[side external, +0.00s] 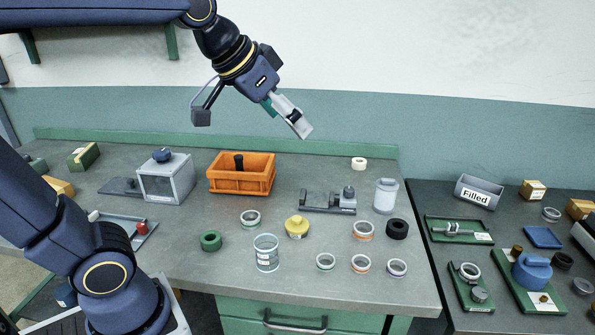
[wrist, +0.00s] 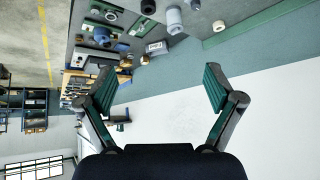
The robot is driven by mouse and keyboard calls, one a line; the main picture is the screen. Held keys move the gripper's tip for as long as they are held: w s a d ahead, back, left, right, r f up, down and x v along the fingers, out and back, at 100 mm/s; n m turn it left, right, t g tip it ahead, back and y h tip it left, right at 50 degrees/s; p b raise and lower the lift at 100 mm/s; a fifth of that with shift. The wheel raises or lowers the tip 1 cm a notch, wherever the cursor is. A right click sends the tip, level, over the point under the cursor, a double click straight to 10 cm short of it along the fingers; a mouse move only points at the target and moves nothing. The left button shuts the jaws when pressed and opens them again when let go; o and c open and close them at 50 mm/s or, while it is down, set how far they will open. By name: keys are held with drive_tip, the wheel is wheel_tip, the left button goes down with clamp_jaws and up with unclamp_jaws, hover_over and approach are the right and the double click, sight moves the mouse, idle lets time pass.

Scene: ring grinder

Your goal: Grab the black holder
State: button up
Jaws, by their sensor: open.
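A black upright piece (side external: 239,161) with a knob-like top stands in the orange crate (side external: 240,182) on the bench; its lower part is hidden by the crate wall. A dark grey fixture (side external: 325,203) with a sliding block lies right of the crate. I cannot tell which of these is the black holder. My gripper (side external: 293,117) is high above the back of the bench, up and right of the crate, tilted toward the right. In the wrist view my gripper (wrist: 160,90) has its fingers wide apart with nothing between them.
A grey jar (side external: 385,196) stands right of the fixture. A grey box-like device (side external: 166,181) stands left of the crate. The air around my gripper is clear.

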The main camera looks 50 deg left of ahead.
drive_tip(key=w+d, duration=0.1)
drive_tip(key=w, duration=1)
drive_tip(key=m+g, duration=0.1)
drive_tip(key=g, duration=0.2)
hover_over(397, 225)
drive_tip(key=s, duration=0.2)
drive_tip(key=shift+h, duration=0.4)
drive_tip(key=f, duration=3)
drive_tip(key=shift+a+f, duration=0.1)
drive_tip(key=shift+a, duration=0.15)
drive_tip(key=x, duration=0.5)
drive_tip(key=shift+f, duration=0.35)
drive_tip(key=shift+c, duration=0.2)
drive_tip(key=c, duration=1.2)
